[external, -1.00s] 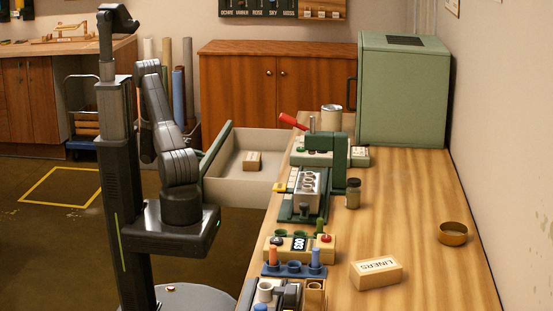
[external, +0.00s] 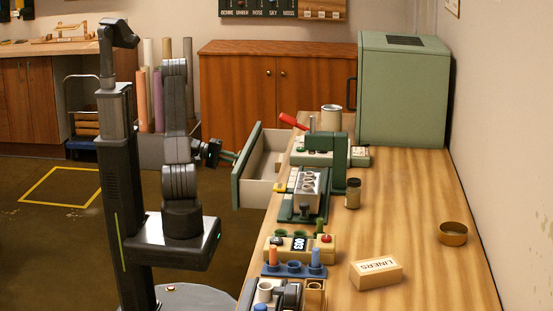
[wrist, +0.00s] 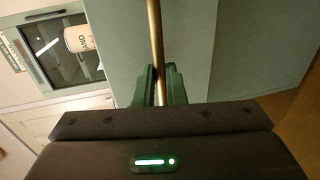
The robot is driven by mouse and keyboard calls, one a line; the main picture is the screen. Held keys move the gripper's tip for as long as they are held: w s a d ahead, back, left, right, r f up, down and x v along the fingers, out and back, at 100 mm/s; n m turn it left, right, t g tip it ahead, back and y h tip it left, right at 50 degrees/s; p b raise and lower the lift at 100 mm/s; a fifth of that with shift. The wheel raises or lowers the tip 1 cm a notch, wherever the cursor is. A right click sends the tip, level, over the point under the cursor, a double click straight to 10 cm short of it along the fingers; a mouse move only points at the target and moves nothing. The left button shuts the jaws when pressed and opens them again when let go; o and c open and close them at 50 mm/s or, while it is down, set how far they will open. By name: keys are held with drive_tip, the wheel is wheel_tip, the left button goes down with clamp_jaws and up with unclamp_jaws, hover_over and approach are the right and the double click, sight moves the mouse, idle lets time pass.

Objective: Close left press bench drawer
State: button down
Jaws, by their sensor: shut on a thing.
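The left press bench drawer (external: 248,170) has a green front and pale inner walls. It stands partly pulled out from the left side of the wooden bench (external: 400,190). In the external view my gripper (external: 228,157) is at the outer face of the drawer front. In the wrist view my gripper (wrist: 158,84) has its green fingers closed around a brass bar handle (wrist: 155,35), with pale green panel surface behind it. The small box (external: 278,162) inside the drawer is mostly hidden by the drawer's front.
The bench top carries a green press (external: 341,150), a jar (external: 352,193), a liners box (external: 376,273) and a brass bowl (external: 453,233). A large green cabinet (external: 402,95) stands at the back. Open floor (external: 60,240) lies to the left.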

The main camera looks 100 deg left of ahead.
drive_tip(key=r+b+x, duration=0.1)
drive_tip(key=b+x, duration=0.1)
drive_tip(key=x, duration=0.3)
drive_tip(key=r+b+x, duration=0.1)
drive_tip(key=b+x, duration=0.2)
drive_tip(key=x, duration=0.3)
drive_tip(key=r+b+x, duration=0.1)
drive_tip(key=b+x, duration=0.1)
drive_tip(key=x, duration=0.4)
drive_tip(key=shift+w+r+b, duration=0.1)
drive_tip(key=shift+w+b, duration=0.25)
drive_tip(key=shift+w, duration=0.1)
drive_tip(key=shift+w+r, duration=0.1)
drive_tip(key=shift+w, duration=0.45)
drive_tip(key=shift+w+r, duration=0.1)
drive_tip(key=c, duration=1.5)
unclamp_jaws()
drive_tip(key=shift+w, duration=0.25)
drive_tip(key=shift+s, duration=0.1)
drive_tip(key=shift+s, duration=0.15)
drive_tip(key=p+v, duration=0.1)
drive_tip(key=v, duration=1.2)
drive_tip(key=shift+s, duration=0.3)
